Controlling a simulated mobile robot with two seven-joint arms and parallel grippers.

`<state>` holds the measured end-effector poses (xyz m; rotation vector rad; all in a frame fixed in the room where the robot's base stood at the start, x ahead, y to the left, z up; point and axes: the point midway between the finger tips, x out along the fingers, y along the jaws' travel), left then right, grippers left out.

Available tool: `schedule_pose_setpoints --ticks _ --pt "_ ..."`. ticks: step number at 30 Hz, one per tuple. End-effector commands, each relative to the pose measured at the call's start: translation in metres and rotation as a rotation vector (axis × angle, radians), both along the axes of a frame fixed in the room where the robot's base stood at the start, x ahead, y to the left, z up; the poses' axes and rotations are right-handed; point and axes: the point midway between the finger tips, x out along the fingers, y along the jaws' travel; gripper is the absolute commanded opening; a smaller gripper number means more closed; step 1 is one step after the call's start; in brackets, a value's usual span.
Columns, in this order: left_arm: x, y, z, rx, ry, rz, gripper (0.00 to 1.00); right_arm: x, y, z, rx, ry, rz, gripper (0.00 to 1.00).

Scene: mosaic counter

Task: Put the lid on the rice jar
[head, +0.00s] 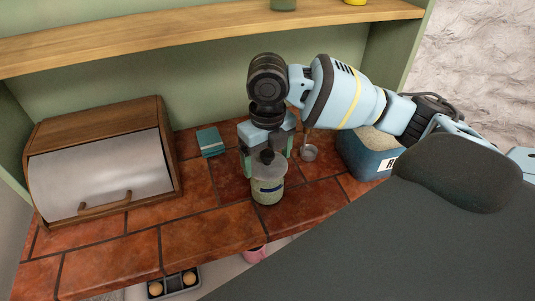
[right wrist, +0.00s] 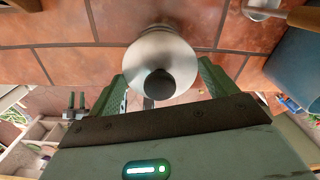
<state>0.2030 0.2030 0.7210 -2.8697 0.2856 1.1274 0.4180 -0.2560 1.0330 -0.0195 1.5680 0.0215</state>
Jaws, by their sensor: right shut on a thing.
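A round metal lid with a dark knob (head: 267,157) is between the fingers of my right gripper (head: 266,155). The lid (right wrist: 160,52) also shows in the right wrist view, with the gripper's fingers (right wrist: 163,83) on either side and the gripper shut on it. A small round greenish jar (head: 267,191), which I take for the rice jar, stands upright on the tiled counter directly under the lid. The lid covers its top; I cannot tell whether the two touch all round.
A wooden bread box (head: 105,160) stands at the left. A teal box (head: 210,141) lies behind the jar. A small metal cup (head: 308,153) and a blue bin (head: 362,162) with a partly hidden label are at the right. The counter's front left is clear.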

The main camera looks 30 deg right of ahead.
Motion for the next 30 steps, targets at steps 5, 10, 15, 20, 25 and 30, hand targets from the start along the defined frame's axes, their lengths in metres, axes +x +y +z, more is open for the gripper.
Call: schedule_pose_setpoints --ticks 5,10,15,20,25,30 --pt "0.0004 -0.0020 0.0004 -0.006 -0.001 0.005 0.37 0.0002 0.0001 -0.0007 0.000 -0.001 0.000 0.57" --pt "0.0003 -0.0023 0.0004 -0.007 0.000 0.006 0.37 0.0002 0.0001 -0.0007 0.000 -0.001 0.000 0.57" --pt "0.0006 -0.0020 0.0007 -0.006 -0.001 0.005 0.37 0.0001 0.0002 -0.0006 0.001 -0.001 0.000 0.57" --pt "0.0022 -0.0009 0.0026 -0.002 -0.007 0.002 0.37 0.0002 0.0002 -0.0007 0.001 -0.002 0.000 0.57" --pt "0.0040 0.0007 0.0050 0.002 -0.013 -0.002 0.37 0.0001 0.0004 -0.0018 0.001 -0.002 0.000 0.57" --pt "0.0040 0.0015 0.0049 0.004 -0.013 -0.004 0.37 0.0001 0.0004 -0.0027 0.001 -0.001 0.000 0.57"
